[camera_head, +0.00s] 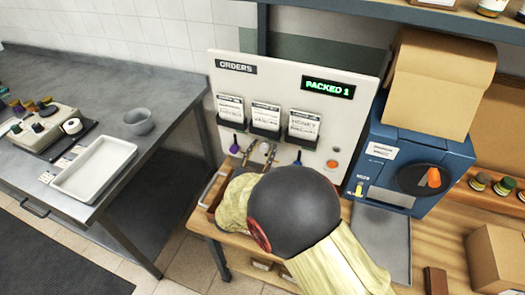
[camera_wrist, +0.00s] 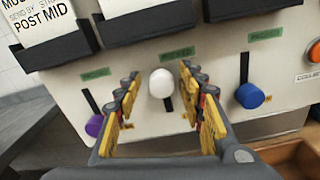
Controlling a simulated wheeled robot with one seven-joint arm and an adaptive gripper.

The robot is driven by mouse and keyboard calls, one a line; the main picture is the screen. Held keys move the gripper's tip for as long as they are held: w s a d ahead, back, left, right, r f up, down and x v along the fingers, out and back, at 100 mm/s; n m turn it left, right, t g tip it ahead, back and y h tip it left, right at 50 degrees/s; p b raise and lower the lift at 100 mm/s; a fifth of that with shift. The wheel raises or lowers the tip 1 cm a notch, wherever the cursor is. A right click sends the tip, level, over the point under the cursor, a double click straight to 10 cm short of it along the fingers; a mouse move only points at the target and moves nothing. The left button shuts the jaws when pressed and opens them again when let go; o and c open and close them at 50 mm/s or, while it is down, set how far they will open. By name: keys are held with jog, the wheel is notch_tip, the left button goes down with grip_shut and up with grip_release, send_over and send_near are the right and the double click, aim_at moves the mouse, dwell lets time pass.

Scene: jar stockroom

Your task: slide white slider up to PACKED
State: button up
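The white slider (camera_wrist: 161,83) has a round knob on a dark vertical slot in the pale panel (camera_head: 345,100). The slot shows below the knob, and a green PACKED label (camera_wrist: 177,53) is just above it. My gripper (camera_wrist: 159,72) is open, with one yellow-padded finger on each side of the white knob. A gap shows between the knob and each finger; I cannot tell whether the knob is as deep as the fingertips. In the head view my gripper (camera_head: 261,150) is at the panel's lower part, and my arm hides much of the area in front.
The purple slider (camera_wrist: 94,126) is left of my gripper and the blue slider (camera_wrist: 250,95) right, both low in their slots. Card holders (camera_head: 265,130) jut out above. An orange button (camera_head: 332,164) and a blue machine (camera_head: 415,160) are to the right. A lit sign (camera_head: 328,87) reads PACKED 1.

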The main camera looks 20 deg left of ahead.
jog(key=shift+s, duration=0.1)
jog(key=s, duration=1.2)
jog(key=shift+a, duration=0.45)
jog(key=shift+w+f, duration=0.1)
jog(key=shift+f, duration=0.05)
